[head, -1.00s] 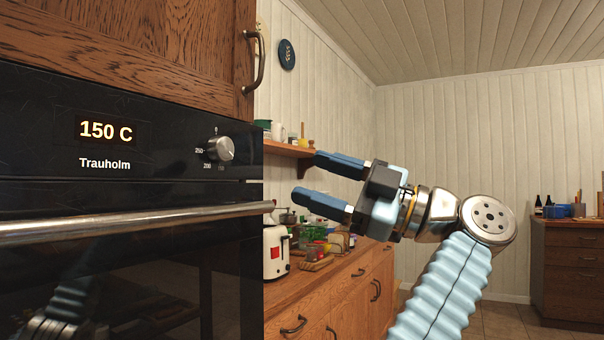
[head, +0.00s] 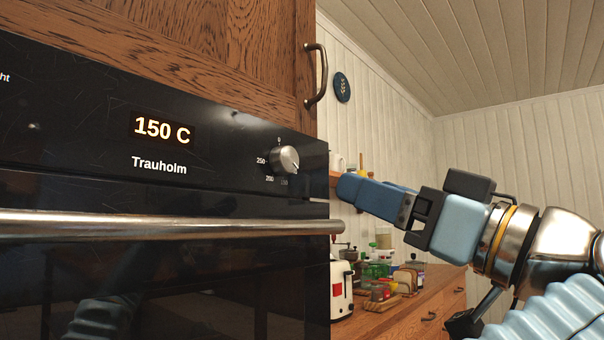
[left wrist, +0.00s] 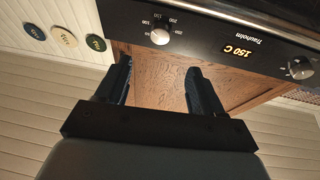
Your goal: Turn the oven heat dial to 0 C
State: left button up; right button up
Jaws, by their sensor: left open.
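The oven heat dial (head: 285,160) is a round silver knob on the right of the black oven panel. Its scale shows 0 at the top and 200 and 250 at lower left. The oven display (head: 162,129) reads 150 C. My left gripper (head: 350,188) has blue fingers, to the right of the dial and slightly lower, apart from it. In the left wrist view the picture is inverted; the gripper (left wrist: 158,70) is open and empty, with the dial (left wrist: 160,37) beyond the gap between its fingers. My right gripper is not in view.
The oven's door handle (head: 170,223) juts out below the panel. A wooden cabinet door with a metal handle (head: 315,76) is above. A counter (head: 395,312) with a white toaster (head: 341,290) and jars lies behind the gripper. Another knob (left wrist: 300,68) shows in the left wrist view.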

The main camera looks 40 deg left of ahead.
pick_arm(q)
jog(key=p, duration=0.3)
send_near(290, 160)
jog(key=p+x, duration=0.1)
jog(key=x, duration=0.7)
jog(key=c, duration=1.1)
jog(key=shift+o, duration=0.2)
jog(key=shift+n, duration=0.4)
